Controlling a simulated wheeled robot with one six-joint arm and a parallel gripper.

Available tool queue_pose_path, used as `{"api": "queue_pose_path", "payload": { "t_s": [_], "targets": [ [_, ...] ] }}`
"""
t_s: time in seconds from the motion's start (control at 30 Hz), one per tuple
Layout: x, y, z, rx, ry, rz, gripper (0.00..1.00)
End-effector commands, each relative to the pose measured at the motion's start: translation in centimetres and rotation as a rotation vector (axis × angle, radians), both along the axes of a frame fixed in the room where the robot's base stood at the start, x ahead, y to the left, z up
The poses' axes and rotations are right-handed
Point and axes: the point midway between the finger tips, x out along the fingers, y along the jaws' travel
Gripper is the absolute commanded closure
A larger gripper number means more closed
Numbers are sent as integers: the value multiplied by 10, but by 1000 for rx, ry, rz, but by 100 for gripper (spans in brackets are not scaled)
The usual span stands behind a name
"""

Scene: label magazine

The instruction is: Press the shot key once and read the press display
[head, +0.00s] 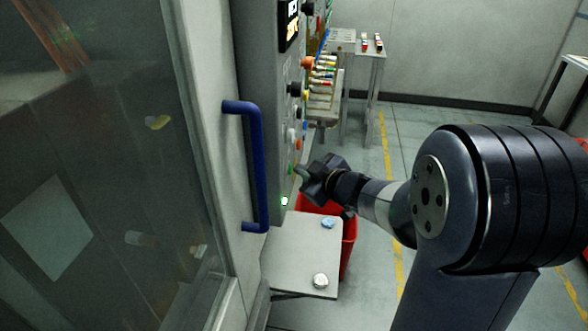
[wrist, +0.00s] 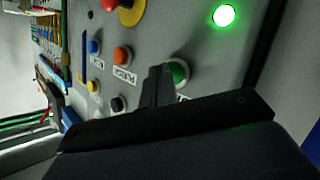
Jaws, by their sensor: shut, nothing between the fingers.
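The grey control panel (wrist: 205,50) fills the upper wrist view, with several round keys. A green key (wrist: 180,72) is at the right, its label mostly hidden by my gripper. An orange key (wrist: 122,55), a blue key (wrist: 94,46) and a black key (wrist: 117,103) lie to its left. I cannot read which label says shot. My gripper (wrist: 160,72) is shut and empty, its tips overlapping the green key's left edge; I cannot tell whether they touch it. In the head view my gripper (head: 304,172) is close to the panel's lower part. The display (head: 289,25) is lit, but its text is unreadable.
A green lamp (wrist: 224,16) glows on the panel, near a red emergency stop on a yellow ring (wrist: 130,10). A blue door handle (head: 257,165) sticks out at the left. A small shelf (head: 300,262) and a red bin (head: 348,240) are below my gripper.

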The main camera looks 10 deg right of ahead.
Motion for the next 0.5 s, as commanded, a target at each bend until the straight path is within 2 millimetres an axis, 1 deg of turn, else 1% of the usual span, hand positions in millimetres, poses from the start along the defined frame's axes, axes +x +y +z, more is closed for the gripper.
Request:
{"api": "queue_pose_path", "payload": {
  "t_s": [0.33, 0.5],
  "targets": [
    [0, 1, 0, 0, -1, 2, 100],
    [-1, -4, 1, 0, -1, -1, 100]
  ]
}}
